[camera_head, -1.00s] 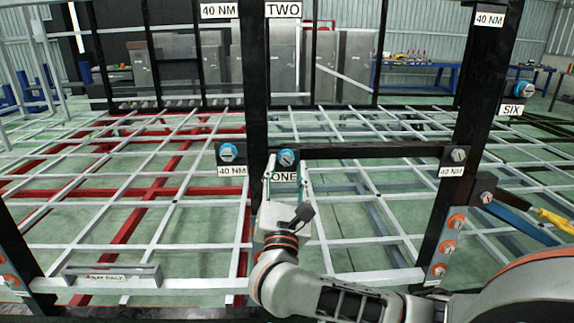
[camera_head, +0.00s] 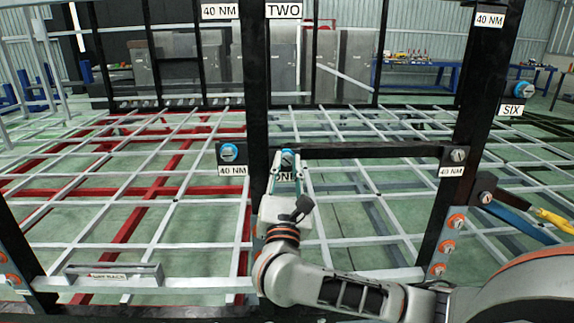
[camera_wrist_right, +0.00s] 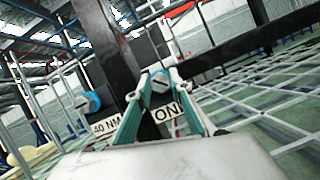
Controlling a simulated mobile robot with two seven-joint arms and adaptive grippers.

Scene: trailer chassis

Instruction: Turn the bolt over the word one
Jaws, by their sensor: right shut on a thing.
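The bolt over the word ONE (camera_head: 287,157) has a blue ring and a pale head with a dark slot. It sits on the black crossbar and also shows in the right wrist view (camera_wrist_right: 160,83). The ONE label (camera_wrist_right: 167,114) is just below it, partly covered by my gripper in the head view. My right gripper (camera_head: 287,160) is at this bolt, with its fingertips on either side of the head, shut on it. The wrist view shows both green-sided fingers (camera_wrist_right: 159,78) meeting the bolt. My left gripper is not in view.
A bolt (camera_head: 458,155) is at the crossbar's right end. A black upright post (camera_head: 254,120) stands left of the gripper. A grey grid frame spreads below and behind.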

